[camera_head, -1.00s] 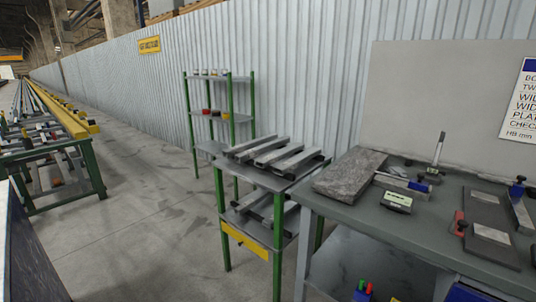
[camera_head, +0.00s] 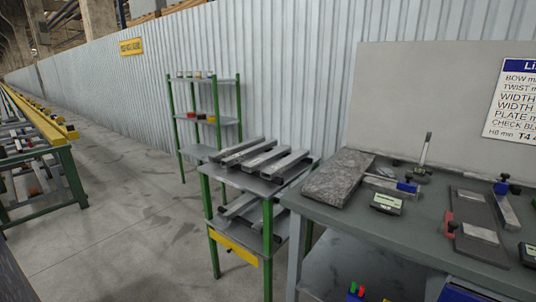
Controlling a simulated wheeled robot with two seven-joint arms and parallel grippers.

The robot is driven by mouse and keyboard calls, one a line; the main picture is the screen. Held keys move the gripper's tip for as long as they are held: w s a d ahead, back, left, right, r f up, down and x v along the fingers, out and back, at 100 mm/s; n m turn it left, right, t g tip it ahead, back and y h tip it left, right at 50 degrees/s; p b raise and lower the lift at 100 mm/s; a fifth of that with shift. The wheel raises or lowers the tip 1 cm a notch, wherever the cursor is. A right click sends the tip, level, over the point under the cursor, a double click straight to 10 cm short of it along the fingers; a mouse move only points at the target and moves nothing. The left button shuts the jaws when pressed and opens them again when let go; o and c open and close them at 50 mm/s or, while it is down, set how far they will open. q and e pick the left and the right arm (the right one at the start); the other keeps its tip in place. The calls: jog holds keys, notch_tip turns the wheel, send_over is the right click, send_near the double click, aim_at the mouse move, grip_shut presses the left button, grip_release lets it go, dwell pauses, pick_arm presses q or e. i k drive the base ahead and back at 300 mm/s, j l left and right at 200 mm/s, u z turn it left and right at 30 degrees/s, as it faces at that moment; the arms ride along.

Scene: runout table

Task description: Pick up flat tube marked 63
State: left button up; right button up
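Several grey flat tubes (camera_head: 262,160) lie side by side on the top shelf of a green-legged stand (camera_head: 222,182), left of the workbench. More grey bars (camera_head: 243,208) lie on the stand's lower shelf. No number is readable on any tube, so I cannot tell which is marked 63. Neither of my grippers is in view.
A grey workbench (camera_head: 345,219) at right holds a stone block (camera_head: 338,178), a small display device (camera_head: 386,204), gauges and dark plates. A green shelf rack (camera_head: 207,117) stands behind the tube stand. Concrete floor (camera_head: 130,230) is clear at left; a roller table (camera_head: 60,170) stands beyond.

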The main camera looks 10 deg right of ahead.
aim_at(250, 166)
jog(key=i+u, duration=0.3)
jog(key=i, duration=0.25)
jog(key=i+l+u, duration=0.1)
jog(key=i+u, duration=0.15)
jog(key=i, duration=0.35)
jog(key=i+l+u, duration=0.3)
jog(key=i, duration=0.25)
jog(key=i+j+z, duration=0.4)
jog(key=i, duration=0.15)
jog(key=i+j+z, duration=0.35)
jog(key=i, duration=0.2)
